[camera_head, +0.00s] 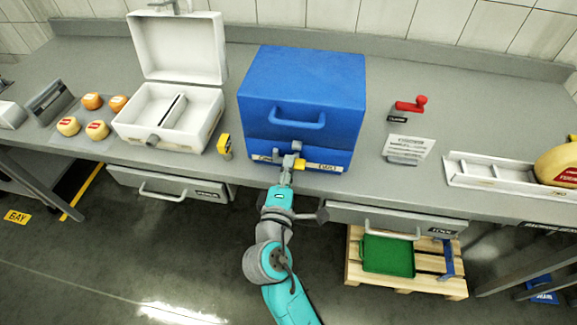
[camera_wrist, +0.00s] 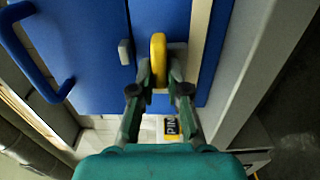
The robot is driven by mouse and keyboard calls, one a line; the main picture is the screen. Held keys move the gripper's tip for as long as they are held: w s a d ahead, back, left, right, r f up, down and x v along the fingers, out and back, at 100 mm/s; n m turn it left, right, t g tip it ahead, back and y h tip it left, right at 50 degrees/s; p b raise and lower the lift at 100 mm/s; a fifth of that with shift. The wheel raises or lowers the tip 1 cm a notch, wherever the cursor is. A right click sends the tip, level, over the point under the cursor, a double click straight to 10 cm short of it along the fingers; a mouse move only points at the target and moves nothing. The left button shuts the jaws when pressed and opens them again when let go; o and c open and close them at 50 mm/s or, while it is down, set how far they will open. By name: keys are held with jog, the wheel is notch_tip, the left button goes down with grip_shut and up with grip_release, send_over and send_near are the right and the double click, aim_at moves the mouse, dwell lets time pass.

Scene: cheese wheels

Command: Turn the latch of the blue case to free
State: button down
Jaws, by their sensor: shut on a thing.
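The blue case (camera_head: 302,85) stands shut on the bench, with a blue handle (camera_head: 297,119) on its front. It also shows in the wrist view (camera_wrist: 95,50), with the handle (camera_wrist: 30,60) at the left. A yellow latch (camera_wrist: 157,58) is on the case front and shows in the head view (camera_head: 299,163) beside the gripper. My gripper (camera_wrist: 159,82) is shut on the latch, its fingers on either side of the lower end. In the head view my gripper (camera_head: 288,165) is at the lower front of the case. The fingers hide part of the latch.
An open white case (camera_head: 178,50) stands to the left, with a yellow tag (camera_head: 224,145) between the cases. Cheese wheels (camera_head: 97,130) lie farther left. Drawers (camera_head: 168,186) sit under the bench edge.

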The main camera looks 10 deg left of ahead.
jog(key=shift+f, duration=0.1)
jog(key=c, duration=1.2)
grip_release()
jog(key=shift+o, duration=0.2)
jog(key=shift+s, duration=0.1)
jog(key=s, duration=1.2)
jog(key=shift+a, duration=0.25)
jog(key=shift+w, duration=0.1)
